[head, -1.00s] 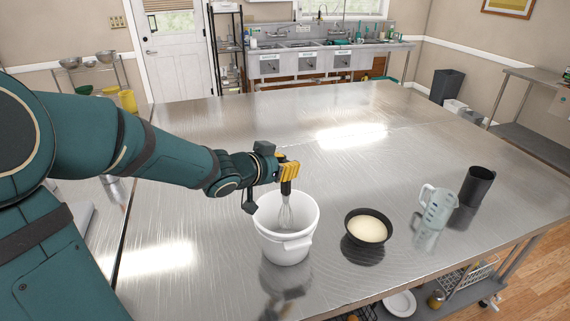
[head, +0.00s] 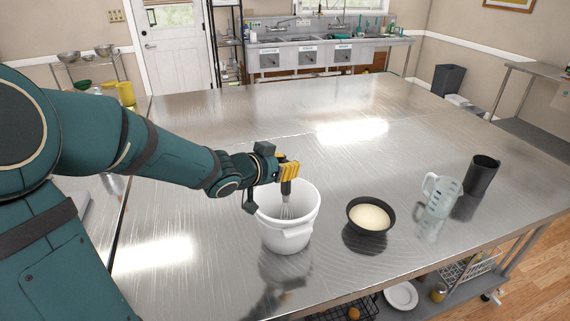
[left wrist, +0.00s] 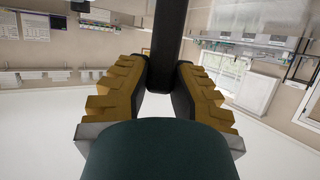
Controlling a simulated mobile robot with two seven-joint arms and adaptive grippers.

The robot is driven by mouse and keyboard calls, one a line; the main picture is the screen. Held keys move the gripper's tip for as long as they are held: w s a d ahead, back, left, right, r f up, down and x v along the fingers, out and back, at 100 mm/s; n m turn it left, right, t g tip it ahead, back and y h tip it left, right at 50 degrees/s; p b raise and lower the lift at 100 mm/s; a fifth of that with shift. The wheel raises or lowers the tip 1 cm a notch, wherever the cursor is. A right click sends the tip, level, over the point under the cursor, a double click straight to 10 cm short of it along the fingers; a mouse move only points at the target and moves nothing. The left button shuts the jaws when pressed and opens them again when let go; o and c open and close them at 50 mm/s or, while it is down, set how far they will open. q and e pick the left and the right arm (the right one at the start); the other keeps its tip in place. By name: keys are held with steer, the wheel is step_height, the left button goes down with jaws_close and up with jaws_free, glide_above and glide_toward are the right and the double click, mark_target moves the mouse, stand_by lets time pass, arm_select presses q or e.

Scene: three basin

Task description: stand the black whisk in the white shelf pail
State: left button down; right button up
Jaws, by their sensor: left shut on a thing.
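The white pail (head: 287,236) stands upright on the steel table, in the middle of the head view. My left gripper (head: 288,170) is just above the pail's far rim and is shut on the handle of the black whisk (head: 286,187). The whisk points wires-down, roughly upright, with its wire end inside the pail. I cannot tell whether the wires touch the pail's bottom. In the left wrist view, the black handle (left wrist: 169,35) runs between the yellow-backed fingers. My right gripper is not in view.
On the table (head: 250,120), a black bowl (head: 352,222) with pale contents stands right of the pail. Further right are a clear measuring jug (head: 438,193) and a dark cylinder (head: 482,176). The table's back half is clear. A sink unit (head: 330,57) stands by the far wall.

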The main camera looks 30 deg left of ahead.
arm_select(q)
steer(key=shift+f+b, duration=1)
steer(key=shift+f, duration=0.35)
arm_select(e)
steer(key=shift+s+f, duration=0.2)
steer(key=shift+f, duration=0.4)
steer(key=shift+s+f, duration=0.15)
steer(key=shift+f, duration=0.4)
arm_select(q)
steer(key=c, duration=0.9)
jaws_free()
steer(key=p+v, duration=0.2)
steer(key=v, duration=0.1)
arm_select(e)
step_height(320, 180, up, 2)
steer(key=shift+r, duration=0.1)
